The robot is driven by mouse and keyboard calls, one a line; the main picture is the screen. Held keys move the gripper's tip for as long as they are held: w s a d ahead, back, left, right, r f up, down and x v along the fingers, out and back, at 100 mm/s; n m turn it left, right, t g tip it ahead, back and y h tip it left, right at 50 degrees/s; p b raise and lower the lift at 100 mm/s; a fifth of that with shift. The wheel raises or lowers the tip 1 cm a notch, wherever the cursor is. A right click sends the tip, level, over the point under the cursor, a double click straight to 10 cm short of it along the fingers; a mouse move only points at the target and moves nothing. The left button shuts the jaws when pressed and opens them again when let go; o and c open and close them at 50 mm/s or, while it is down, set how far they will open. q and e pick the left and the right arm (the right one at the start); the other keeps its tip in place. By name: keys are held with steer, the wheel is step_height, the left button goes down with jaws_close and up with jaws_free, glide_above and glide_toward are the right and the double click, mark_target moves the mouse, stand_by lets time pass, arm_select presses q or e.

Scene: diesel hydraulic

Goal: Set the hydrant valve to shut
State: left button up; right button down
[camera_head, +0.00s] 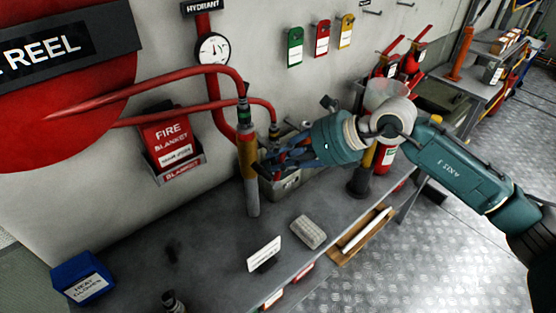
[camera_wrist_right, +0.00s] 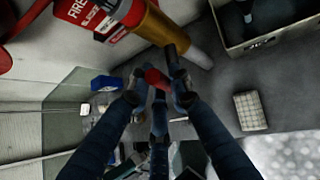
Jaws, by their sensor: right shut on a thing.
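The red hydrant pipe (camera_head: 221,118) runs down the wall under the HYDRANT sign (camera_head: 200,6) and a round gauge (camera_head: 212,49). My right gripper (camera_head: 272,158) is at its lower end, beside a hose nozzle with a yellow-brown body (camera_head: 247,160). In the right wrist view the gripper (camera_wrist_right: 158,90) is shut around a short red-ended handle (camera_wrist_right: 155,77), seemingly the valve's. A dark bar (camera_wrist_right: 173,62) lies beside the handle, close to the nozzle (camera_wrist_right: 170,32). The valve body and its set position are hidden by the nozzle and my fingers. My left gripper is out of view.
A grey bin (camera_head: 286,184) stands on the bench behind my right gripper. A red hose (camera_head: 160,86) loops from the reel to the nozzle. A white sign (camera_head: 263,253) and a pale block (camera_head: 308,231) are on the bench. A fire extinguisher (camera_head: 385,158) stands to the right.

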steer(key=shift+s+a+n+t+h+b, duration=0.3)
steer(key=shift+a+t+h+b, duration=0.1)
steer(key=shift+a+h+b, duration=0.1)
steer(key=shift+s+a+n+t+h+b, duration=0.3)
steer(key=shift+h+b, duration=0.2)
steer(key=shift+b, duration=0.2)
steer(key=shift+a+r, duration=0.1)
steer(key=shift+a, duration=0.05)
steer(key=shift+s+h, duration=0.1)
steer(key=shift+h, duration=0.2)
steer(key=c, duration=1.6)
jaws_free()
steer(key=shift+o, duration=0.2)
steer(key=v, duration=1.2)
